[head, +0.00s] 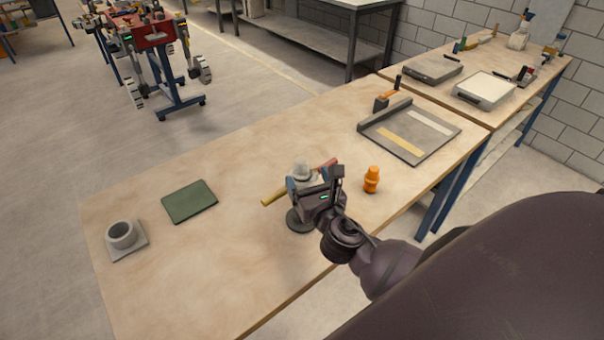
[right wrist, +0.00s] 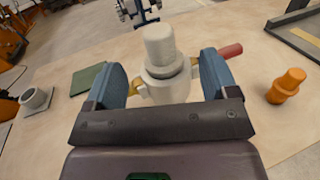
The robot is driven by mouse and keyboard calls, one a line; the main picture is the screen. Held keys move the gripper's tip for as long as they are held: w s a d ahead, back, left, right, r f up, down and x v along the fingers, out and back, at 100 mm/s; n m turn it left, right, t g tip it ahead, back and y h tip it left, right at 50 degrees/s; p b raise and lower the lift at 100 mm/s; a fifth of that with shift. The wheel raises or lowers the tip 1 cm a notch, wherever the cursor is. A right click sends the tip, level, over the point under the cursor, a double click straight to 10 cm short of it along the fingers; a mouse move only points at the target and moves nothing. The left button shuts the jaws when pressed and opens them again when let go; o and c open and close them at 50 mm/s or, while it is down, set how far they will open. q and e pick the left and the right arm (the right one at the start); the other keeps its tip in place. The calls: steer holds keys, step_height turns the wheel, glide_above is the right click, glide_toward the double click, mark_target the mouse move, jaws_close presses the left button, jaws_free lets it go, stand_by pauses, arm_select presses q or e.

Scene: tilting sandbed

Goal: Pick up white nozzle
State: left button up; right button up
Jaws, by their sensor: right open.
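The white nozzle (head: 301,169) stands upright near the middle of the front table, partly hidden behind my right gripper in the head view. In the right wrist view the white nozzle (right wrist: 160,48) shows a rounded top above a wider collar. My right gripper (right wrist: 166,75) is open, with one blue finger on each side of the nozzle's lower part. I cannot tell whether either finger touches it. In the head view my right gripper (head: 310,182) hides the lower part of the nozzle. My left gripper is not in view.
A bar with a yellow end (head: 273,199) and a red end (head: 327,164) lies across behind the gripper. A dark round base (head: 299,223) is below. An orange nozzle (head: 371,180) stands right. A green mat (head: 190,201) and grey cup (head: 122,235) lie left; a tray (head: 440,145) behind.

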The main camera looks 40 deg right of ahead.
mark_target(305, 171)
steer(key=shift+x, duration=2.4)
steer(key=shift+s, duration=0.1)
steer(key=shift+c, duration=0.3)
steer(key=c, duration=1)
